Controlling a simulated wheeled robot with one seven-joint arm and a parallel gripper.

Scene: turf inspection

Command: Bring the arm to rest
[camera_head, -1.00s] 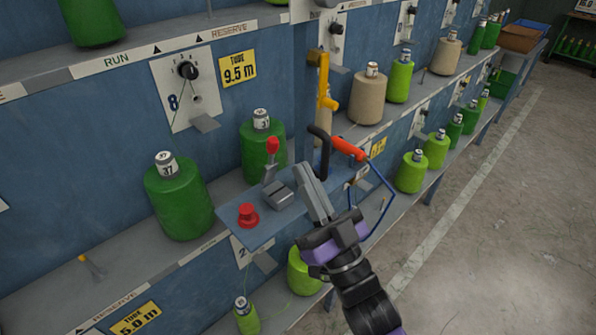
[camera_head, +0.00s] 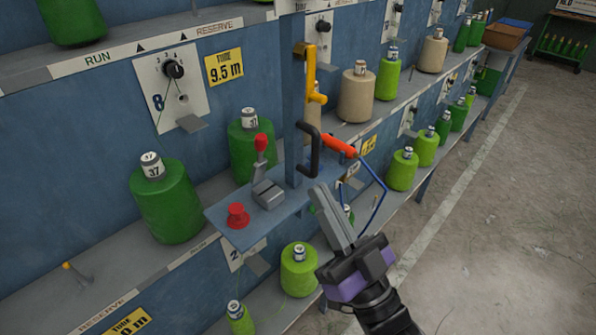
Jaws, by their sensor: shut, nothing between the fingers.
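My gripper (camera_head: 318,190) is shut and empty, with its grey fingers pointing up and to the left. It is in the lower middle of the head view, in front of the right end of a small blue shelf (camera_head: 228,226). The fingertips appear just below a black hook-shaped handle (camera_head: 313,152) in the picture; I cannot tell the gap in depth. My purple and black wrist runs down to the bottom edge.
The shelf carries a red knob (camera_head: 237,216) and a red-tipped lever (camera_head: 262,160). An orange-handled tool (camera_head: 339,145) with a blue frame is close by. Yarn cones (camera_head: 170,200) line the blue rack. The concrete floor (camera_head: 500,220) at right is clear.

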